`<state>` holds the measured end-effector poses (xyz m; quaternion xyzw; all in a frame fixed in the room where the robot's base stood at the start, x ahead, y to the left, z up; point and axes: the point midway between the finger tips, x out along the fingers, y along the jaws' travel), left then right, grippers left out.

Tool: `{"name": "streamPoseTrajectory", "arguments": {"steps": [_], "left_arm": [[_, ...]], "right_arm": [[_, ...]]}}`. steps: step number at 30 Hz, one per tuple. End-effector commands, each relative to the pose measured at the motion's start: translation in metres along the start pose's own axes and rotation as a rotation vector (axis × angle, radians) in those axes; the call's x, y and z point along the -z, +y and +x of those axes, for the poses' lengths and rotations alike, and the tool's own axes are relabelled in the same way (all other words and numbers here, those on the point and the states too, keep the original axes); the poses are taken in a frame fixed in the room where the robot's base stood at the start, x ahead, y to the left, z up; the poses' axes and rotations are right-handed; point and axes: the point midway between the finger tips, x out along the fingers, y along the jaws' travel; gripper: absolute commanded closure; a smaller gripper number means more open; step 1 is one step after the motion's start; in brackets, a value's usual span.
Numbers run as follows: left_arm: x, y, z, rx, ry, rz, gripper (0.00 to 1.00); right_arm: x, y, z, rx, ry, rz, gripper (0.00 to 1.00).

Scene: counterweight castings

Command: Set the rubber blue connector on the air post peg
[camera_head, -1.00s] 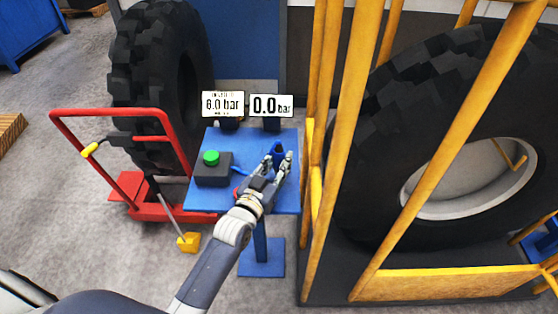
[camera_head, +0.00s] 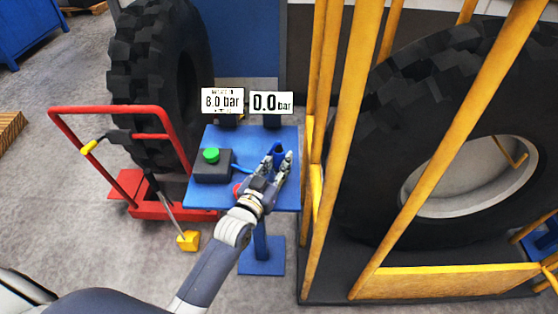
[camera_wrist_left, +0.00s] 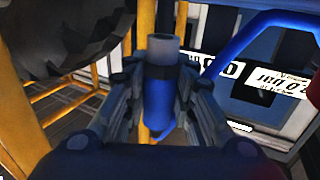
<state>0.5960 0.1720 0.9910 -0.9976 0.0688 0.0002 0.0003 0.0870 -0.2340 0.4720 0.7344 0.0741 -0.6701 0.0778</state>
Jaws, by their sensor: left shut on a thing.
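My left gripper (camera_head: 278,161) is over the right part of the blue post table (camera_head: 210,137). Its fingers are closed around the blue connector (camera_head: 278,148). In the left wrist view the connector (camera_wrist_left: 158,108) is a blue body with a grey cylindrical end, held between the two fingers (camera_wrist_left: 160,100). I cannot make out the air post peg apart from the connector and fingers, so I cannot tell whether they touch. My right gripper is not in view.
A dark box with a green button (camera_head: 211,156) sits on the table's left part. Two pressure displays (camera_head: 271,103) stand behind. A yellow cage (camera_head: 335,150) with a big tyre (camera_head: 385,190) is close on the right. A red trolley (camera_head: 105,109) stands left.

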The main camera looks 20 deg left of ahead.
Motion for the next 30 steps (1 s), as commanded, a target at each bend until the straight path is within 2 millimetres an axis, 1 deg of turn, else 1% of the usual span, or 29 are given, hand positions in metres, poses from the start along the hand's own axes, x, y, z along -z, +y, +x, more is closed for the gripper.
{"name": "streamPoseTrajectory", "arguments": {"steps": [26, 27, 30], "left_arm": [[-0.022, 0.0, 0.0, 0.0, 0.001, 0.0, 0.93], [-0.022, 0.0, 0.0, 0.0, 0.001, 0.0, 0.74], [-0.022, 0.0, 0.0, 0.0, 0.001, 0.0, 0.52]], "right_arm": [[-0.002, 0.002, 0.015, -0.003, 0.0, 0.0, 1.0], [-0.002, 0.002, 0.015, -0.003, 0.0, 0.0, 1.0], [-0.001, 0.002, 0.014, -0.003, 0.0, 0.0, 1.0]]}}
